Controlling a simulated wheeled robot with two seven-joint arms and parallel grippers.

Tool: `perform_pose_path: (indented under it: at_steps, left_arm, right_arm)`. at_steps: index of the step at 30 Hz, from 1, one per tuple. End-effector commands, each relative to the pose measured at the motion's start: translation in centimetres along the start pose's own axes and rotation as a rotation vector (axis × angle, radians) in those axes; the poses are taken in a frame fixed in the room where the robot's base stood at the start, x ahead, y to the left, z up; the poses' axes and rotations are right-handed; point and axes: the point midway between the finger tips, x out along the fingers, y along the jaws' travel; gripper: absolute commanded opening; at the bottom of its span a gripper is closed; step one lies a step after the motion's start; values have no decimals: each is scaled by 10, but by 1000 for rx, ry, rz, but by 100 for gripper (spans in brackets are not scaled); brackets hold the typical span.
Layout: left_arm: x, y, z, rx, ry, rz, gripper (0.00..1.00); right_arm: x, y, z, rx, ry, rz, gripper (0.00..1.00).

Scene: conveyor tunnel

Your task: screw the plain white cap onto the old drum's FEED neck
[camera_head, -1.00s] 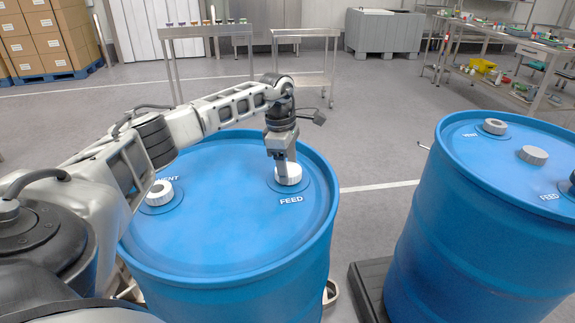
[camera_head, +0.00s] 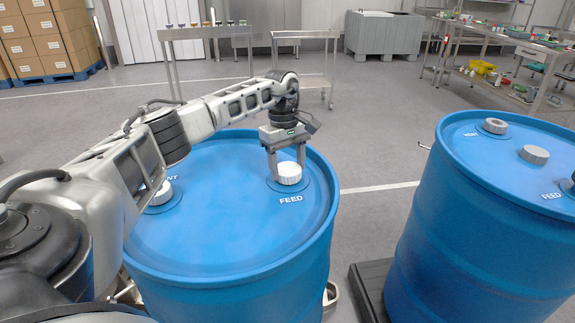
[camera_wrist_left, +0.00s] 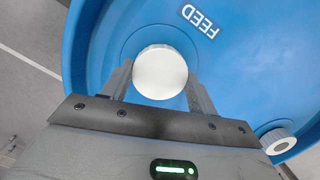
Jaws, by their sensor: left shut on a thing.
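The blue drum (camera_head: 215,235) on the left has a neck labelled FEED on its lid. A plain white cap (camera_head: 289,176) with a ribbed side sits at this FEED neck and looks level; it hides the neck's threads. My left gripper (camera_head: 287,163) points down from above with a finger on either side of the cap, shut on it. In the left wrist view the cap (camera_wrist_left: 160,72) shows as a round white top between the two fingers, beside the FEED lettering. My right gripper is not in view.
The same lid has a white-topped VENT cap (camera_head: 162,194), partly behind my left arm. A second blue drum (camera_head: 475,235) stands at the right with a grey ribbed cap (camera_head: 533,154) on its lid. Carts, shelving and boxes are far back. Floor shows between the drums.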

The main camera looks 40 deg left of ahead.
Motion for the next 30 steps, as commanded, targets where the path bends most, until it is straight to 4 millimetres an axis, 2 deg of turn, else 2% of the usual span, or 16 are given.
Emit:
perform_pose_path:
  at_steps: [4, 12, 13, 15, 21, 23, 30]
  left_arm:
    - [-1, 1, 0, 154, 2, -16, 38]
    - [-1, 1, -1, 181, 2, -19, 38]
    - [-1, 1, 0, 181, 2, -19, 67]
    - [-1, 1, 0, 180, 2, -20, 84]
    - [0, 1, 0, 179, 1, -21, 84]
    - [0, 0, 0, 179, 1, -21, 70]
    - [0, 0, 0, 178, 0, -22, 70]
  right_arm:
    - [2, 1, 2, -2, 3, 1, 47]
    - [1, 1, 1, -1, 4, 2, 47]
    - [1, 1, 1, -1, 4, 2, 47]
    - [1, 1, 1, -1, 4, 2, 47]
    - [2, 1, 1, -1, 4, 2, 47]
    - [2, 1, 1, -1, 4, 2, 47]
    - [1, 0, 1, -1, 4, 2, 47]
